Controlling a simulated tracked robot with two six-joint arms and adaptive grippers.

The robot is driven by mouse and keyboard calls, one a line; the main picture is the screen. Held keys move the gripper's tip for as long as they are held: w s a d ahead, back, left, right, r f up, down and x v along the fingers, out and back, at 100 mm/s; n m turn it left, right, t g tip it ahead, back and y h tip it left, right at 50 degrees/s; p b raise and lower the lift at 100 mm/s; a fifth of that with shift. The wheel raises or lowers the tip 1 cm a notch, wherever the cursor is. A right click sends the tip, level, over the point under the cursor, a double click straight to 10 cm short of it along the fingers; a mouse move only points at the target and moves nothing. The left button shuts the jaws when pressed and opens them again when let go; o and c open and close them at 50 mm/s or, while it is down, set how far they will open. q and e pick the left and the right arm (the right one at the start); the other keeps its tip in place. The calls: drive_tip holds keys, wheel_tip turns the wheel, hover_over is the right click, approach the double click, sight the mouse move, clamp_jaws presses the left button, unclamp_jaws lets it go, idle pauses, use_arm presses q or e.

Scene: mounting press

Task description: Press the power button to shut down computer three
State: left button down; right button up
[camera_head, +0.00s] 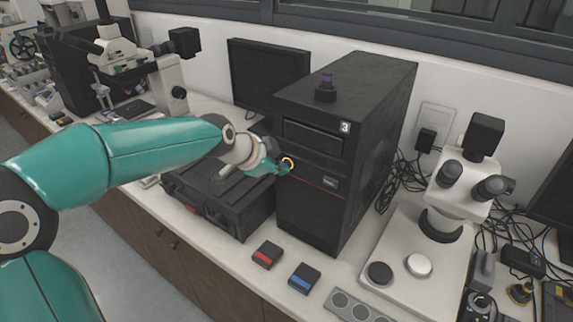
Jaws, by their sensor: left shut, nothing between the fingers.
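The black computer tower (322,205) with a label "3" on its upper front stands on the white bench in the middle of the view. A ring-shaped power button (288,163), glowing yellow-orange, shows on its front at the left edge. My left gripper (284,169) is shut and empty, with its tip at the button. The tip looks very close to the ring; I cannot tell whether it touches. My right gripper is not in view.
A black case (222,196) lies left of the tower under my arm. A small dark object with a purple top (326,86) stands on the tower. Red-marked (266,255) and blue-marked (304,277) boxes lie in front. A white microscope (440,215) stands right, a monitor (268,78) behind.

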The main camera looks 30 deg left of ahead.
use_arm(q)
drive_tip(key=shift+s+b, duration=0.4)
drive_tip(key=shift+b, duration=0.1)
drive_tip(key=shift+s, duration=0.35)
drive_tip(key=s+b, duration=0.2)
drive_tip(key=s, duration=0.1)
drive_tip(key=s+b, duration=0.1)
drive_tip(key=s, duration=0.1)
drive_tip(key=shift+a, duration=0.25)
idle(0.7)
